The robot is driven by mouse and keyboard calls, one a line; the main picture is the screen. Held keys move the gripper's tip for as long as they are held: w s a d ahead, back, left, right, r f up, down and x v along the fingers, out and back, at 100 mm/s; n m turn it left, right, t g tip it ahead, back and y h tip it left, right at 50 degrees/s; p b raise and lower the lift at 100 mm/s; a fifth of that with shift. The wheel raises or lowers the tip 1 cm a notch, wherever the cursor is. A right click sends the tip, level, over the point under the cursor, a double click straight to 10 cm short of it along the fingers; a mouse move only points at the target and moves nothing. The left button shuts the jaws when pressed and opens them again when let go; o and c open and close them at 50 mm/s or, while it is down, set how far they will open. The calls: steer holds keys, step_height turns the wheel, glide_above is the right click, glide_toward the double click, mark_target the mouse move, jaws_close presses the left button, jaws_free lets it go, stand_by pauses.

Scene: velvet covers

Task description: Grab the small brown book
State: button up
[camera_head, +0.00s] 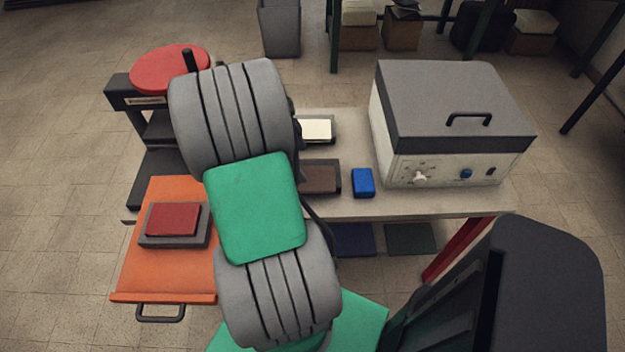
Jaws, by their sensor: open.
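A small brown, flat, book-like block (321,178) with a dark edge lies on the pale tabletop (440,205), near its front edge. Its left part is hidden behind my arm, which crosses the view with grey joints and a green link. My gripper cannot be made out; it seems hidden behind the arm. Whether anything touches the brown block cannot be told.
A blue block (363,183) sits right of the brown one, a cream-topped block (316,130) behind it. A grey-lidded box (450,110) stands at right. A red block (173,219) lies on the orange board (165,275) beside a press (155,130).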

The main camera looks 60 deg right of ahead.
mark_target(312, 178)
steer(key=shift+o, duration=1)
steer(key=x, duration=0.7)
steer(key=shift+a+f+p, duration=0.1)
steer(key=shift+f+p, duration=0.3)
steer(key=shift+c, duration=0.3)
steer(key=c, duration=1.4)
